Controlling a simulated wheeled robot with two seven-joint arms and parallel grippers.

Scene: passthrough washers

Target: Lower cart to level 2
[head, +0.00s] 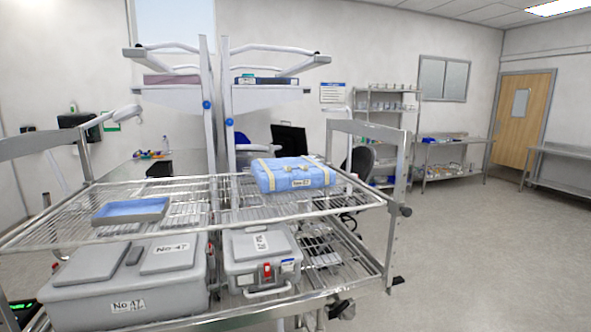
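The cart is a metal wire-shelf cart (350,196) filling the left and centre of the head view. Its upper shelf holds a blue wrapped pack with yellow bands (293,175) and a shallow blue tray (130,211). Its lower shelf holds a large grey case labelled No 47 (130,285) and a smaller grey case with a red tag (260,258). A grey end frame (366,131) rises at the right, with a dark knob (405,211) at the shelf corner. I cannot tell which level the cart is at. I make out neither gripper.
White posts with blue knobs (207,104) and upper shelves stand behind the cart. A dark chair (360,163), a storage rack (388,110) and steel tables (450,163) are farther back. Open floor (480,260) lies to the right, toward a wooden door (523,118).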

